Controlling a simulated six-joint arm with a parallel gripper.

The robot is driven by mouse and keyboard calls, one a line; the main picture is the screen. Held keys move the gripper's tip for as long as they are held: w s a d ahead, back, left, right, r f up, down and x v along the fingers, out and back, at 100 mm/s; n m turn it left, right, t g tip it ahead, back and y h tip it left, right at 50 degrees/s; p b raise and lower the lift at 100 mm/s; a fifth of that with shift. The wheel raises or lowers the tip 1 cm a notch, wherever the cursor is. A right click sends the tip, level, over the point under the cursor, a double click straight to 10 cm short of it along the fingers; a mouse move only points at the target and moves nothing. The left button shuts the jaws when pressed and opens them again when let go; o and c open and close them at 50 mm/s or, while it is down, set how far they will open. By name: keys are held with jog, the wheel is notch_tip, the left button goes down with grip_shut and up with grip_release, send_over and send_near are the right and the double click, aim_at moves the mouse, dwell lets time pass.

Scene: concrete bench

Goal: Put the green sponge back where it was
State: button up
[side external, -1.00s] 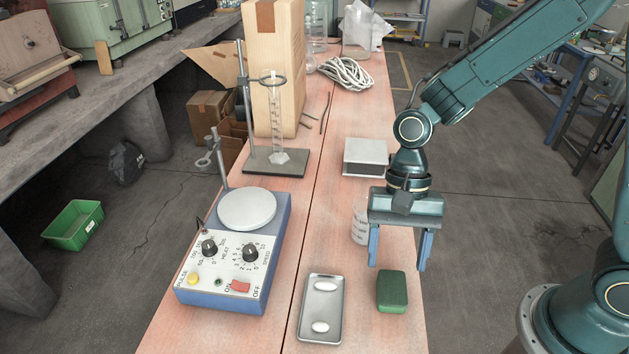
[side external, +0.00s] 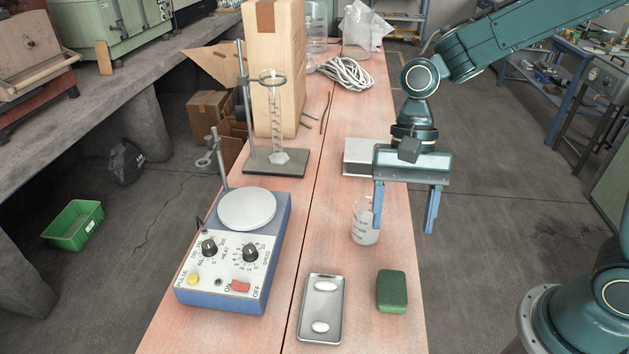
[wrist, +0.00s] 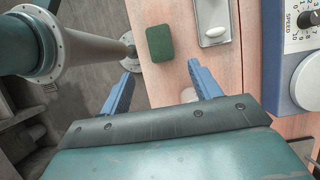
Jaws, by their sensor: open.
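The green sponge (side external: 392,290) lies flat on the wooden bench top near its front right edge, to the right of a metal tray. It also shows in the wrist view (wrist: 159,43), beyond the fingertips. My gripper (side external: 404,226) is open and empty, raised above the bench and behind the sponge in the side view. Its two blue fingers also show spread apart in the wrist view (wrist: 160,68). The fingers do not touch the sponge.
The metal tray (side external: 313,330) holds two white stir bars. A glass beaker (side external: 365,228) stands close by my left finger. A blue hotplate stirrer (side external: 240,250), a stand with a cylinder (side external: 277,140) and a grey box (side external: 362,155) stand on the bench.

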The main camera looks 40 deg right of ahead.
jog(key=shift+r, duration=0.1)
jog(key=s+d+r+n+t+h, duration=0.3)
jog(key=s+d+r+n+t, duration=0.5)
jog(key=s+d+r+n, duration=0.1)
notch_tip(320, 180, up, 2)
jog(key=s+d, duration=0.1)
jog(key=d, duration=0.2)
jog(key=shift+s+t, duration=0.3)
jog(key=shift+t, duration=0.1)
